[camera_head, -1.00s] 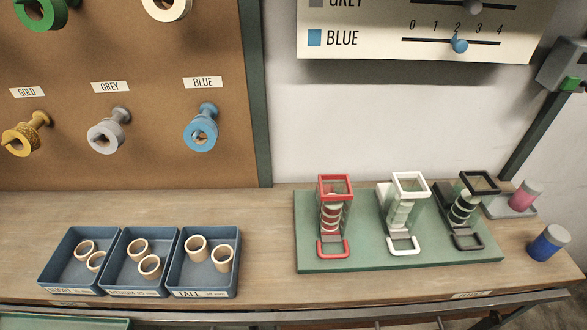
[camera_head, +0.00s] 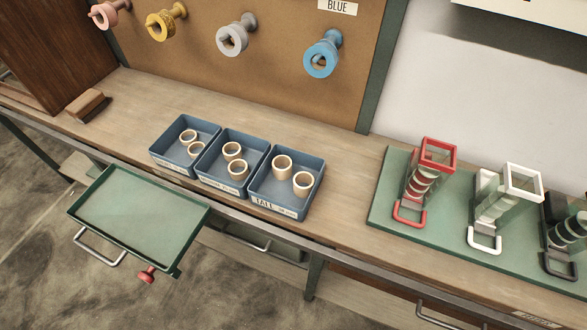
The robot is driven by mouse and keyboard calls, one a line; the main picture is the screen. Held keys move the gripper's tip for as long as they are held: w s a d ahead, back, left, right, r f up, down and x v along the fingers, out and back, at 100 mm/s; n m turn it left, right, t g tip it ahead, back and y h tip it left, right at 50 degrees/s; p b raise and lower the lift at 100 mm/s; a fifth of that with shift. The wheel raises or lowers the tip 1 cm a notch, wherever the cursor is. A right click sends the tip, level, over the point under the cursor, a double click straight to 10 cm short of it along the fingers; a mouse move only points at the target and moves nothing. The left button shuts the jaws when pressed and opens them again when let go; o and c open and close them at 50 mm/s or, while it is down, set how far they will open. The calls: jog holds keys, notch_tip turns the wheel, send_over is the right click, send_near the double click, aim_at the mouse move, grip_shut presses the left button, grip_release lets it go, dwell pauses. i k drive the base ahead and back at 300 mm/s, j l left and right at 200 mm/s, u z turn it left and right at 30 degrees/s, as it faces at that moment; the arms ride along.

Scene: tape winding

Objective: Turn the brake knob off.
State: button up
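A small red knob (camera_head: 147,276) sits low at the front right of a green tray (camera_head: 140,215) that sticks out from the bench front at the lower left. No label on it is readable, so I cannot tell if it is the brake knob or how it is set. No other knob marked as a brake shows. My gripper is not in view.
The wooden bench (camera_head: 345,160) carries blue trays of wooden rings (camera_head: 287,188), a green board (camera_head: 378,205) with red, white and black dispensers, and a brown block (camera_head: 88,104). Colored spools (camera_head: 322,54) hang on the pegboard. A grey handle (camera_head: 96,252) juts from the green tray.

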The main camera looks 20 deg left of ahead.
aim_at(147, 276)
jog(key=u, duration=1.7)
